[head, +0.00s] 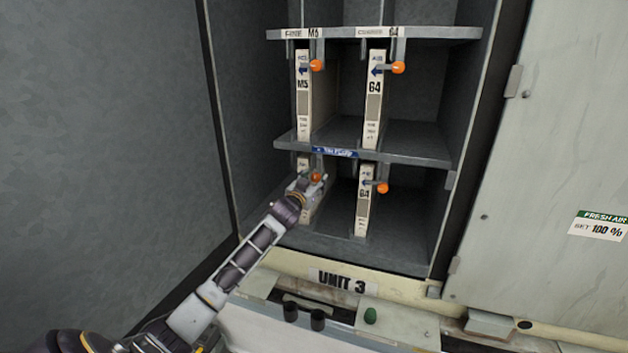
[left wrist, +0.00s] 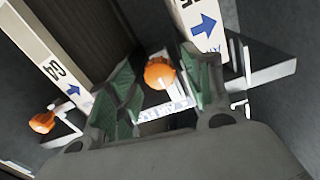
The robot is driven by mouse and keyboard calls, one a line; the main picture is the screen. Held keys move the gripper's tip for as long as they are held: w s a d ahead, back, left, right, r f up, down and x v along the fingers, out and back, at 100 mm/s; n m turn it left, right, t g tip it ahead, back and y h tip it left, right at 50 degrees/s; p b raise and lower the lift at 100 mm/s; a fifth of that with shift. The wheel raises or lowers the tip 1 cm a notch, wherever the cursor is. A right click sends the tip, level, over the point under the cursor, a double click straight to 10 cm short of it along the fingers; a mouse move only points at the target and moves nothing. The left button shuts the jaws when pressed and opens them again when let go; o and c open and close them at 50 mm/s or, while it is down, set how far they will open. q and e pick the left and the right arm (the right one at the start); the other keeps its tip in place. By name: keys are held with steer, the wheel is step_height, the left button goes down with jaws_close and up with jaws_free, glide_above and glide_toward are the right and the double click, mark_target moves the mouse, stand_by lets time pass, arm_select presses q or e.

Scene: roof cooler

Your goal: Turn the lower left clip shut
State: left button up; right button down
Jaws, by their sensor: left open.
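The lower left clip has an orange knob (head: 316,177) below the middle shelf, in front of the lower left filter (head: 303,163). My left gripper (head: 305,185) is at this clip and hides part of the filter. In the left wrist view the orange knob (left wrist: 159,73) sits between the two green-padded fingers of my left gripper (left wrist: 160,82). The fingers are open, with a gap on either side of the knob. Whether a finger touches the clip's arm cannot be told. My right gripper is in neither view.
The lower right clip (head: 382,188) is close by, on a G4 filter (head: 363,205). Two upper clips (head: 316,65) (head: 398,67) hang under the top shelf (head: 440,33). The middle shelf (head: 420,159) is just above my gripper. An open grey door (head: 110,130) stands at left.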

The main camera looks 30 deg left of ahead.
arm_select(q)
steer(key=shift+w, duration=0.2)
steer(key=c, duration=1)
steer(key=shift+c, duration=0.2)
